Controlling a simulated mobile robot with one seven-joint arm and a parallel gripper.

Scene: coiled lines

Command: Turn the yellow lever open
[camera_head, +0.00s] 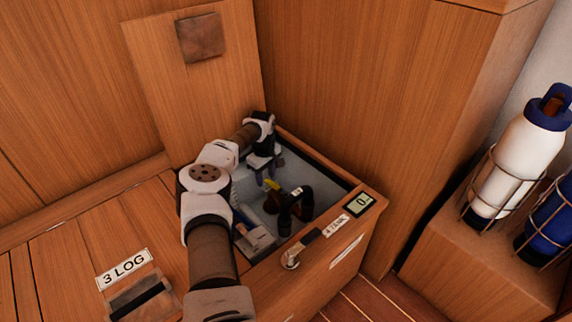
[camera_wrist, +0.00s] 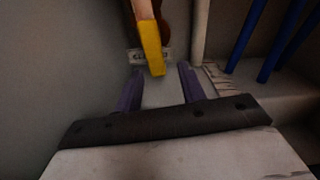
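The yellow lever (camera_head: 272,184) sits inside an open wooden compartment, beside black pipework. In the wrist view the yellow lever (camera_wrist: 151,47) hangs down from a brown fitting, its lower end just beyond and between my fingertips. A partly legible label plate lies behind it. My gripper (camera_head: 267,178) reaches down into the compartment, close to the lever. In the wrist view my gripper (camera_wrist: 158,75) shows two purple fingers spread apart with nothing between them. Whether either finger touches the lever cannot be told.
The compartment has a wooden rim with a small display (camera_head: 361,204) reading 0 and a black-handled fitting (camera_head: 303,247) at the front. Black pipes (camera_head: 296,203) stand right of the lever. Blue pipes (camera_wrist: 247,35) and a pale pipe (camera_wrist: 200,30) are at right in the wrist view.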

